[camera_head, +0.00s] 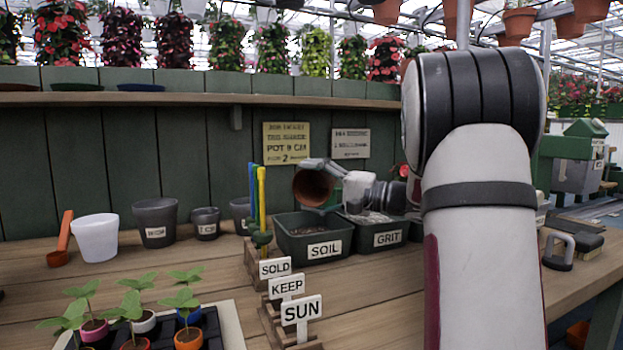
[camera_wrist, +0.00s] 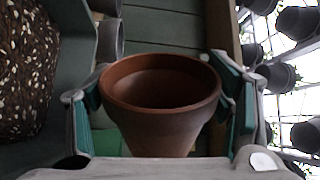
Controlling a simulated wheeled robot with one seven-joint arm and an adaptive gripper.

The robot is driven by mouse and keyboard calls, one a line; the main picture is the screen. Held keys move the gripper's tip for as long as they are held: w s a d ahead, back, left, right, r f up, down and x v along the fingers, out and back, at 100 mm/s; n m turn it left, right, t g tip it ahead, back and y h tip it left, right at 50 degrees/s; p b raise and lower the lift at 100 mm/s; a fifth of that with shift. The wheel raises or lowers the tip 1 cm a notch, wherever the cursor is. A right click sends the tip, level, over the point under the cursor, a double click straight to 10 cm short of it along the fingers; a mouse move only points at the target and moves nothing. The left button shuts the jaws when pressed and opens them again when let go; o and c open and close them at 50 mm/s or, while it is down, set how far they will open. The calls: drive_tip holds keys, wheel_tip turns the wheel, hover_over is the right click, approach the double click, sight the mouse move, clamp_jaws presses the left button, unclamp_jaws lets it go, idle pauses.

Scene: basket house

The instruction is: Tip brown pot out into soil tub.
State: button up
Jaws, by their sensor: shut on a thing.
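The brown pot (camera_head: 312,187) is a terracotta pot held in the air, tipped onto its side with its mouth facing left. It also shows in the wrist view (camera_wrist: 162,130), between the two green-padded fingers. My gripper (camera_head: 322,172) is shut on it, one finger on each side. The soil tub (camera_head: 314,261), dark green and labelled SOIL, stands below the pot on the bench. Dark soil with pale flecks (camera_wrist: 25,70) shows at the left of the wrist view. The visible inside of the pot is dark and I see no soil in it; its bottom is unclear.
A GRIT tub (camera_head: 387,240) stands right of the soil tub, beneath my wrist. SOLD, KEEP and SUN signs (camera_head: 301,310) stand in front. A white pot (camera_head: 96,238), dark pots (camera_head: 155,222) and an orange scoop (camera_head: 61,243) are left. Seedlings (camera_head: 137,300) sit front left.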

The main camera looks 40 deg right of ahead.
sight(298, 174)
drive_tip(key=shift+r+m+p, duration=0.3)
drive_tip(key=shift+p, duration=0.95)
drive_tip(key=p, duration=0.3)
drive_tip(key=shift+s+f+m, duration=0.15)
drive_tip(key=shift+f+m, duration=0.1)
drive_tip(key=shift+m, duration=0.15)
